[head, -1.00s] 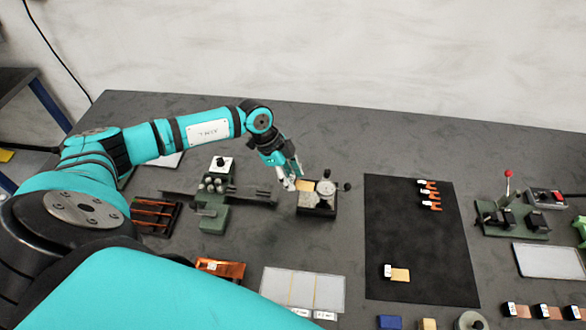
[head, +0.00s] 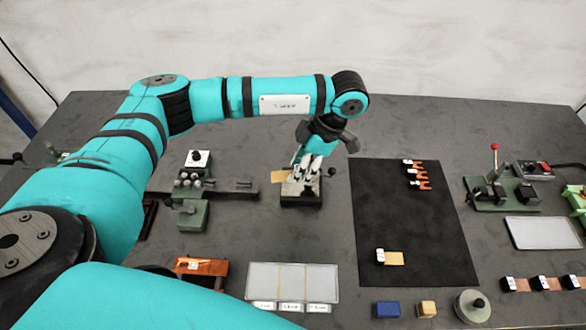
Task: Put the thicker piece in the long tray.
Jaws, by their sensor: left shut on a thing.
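My left gripper (head: 310,168) is at the small dial gauge block (head: 302,197), fingers pointing down. It is shut on a thin tan piece (head: 280,176), which sticks out to the left of the fingers. The fingers hide the dial and the piece's gripped edge, so I cannot tell whether the piece touches the gauge. A pale tray (head: 290,278) with dividers and labels lies at the front. Which tray is the long one is unclear. My right gripper is not in view.
A green fixture (head: 193,213) stands left of the gauge. Orange tagged clips (head: 420,178) lie on the mat. A blue block (head: 387,309) and a round weight (head: 473,307) are at the front. The mat's middle is clear.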

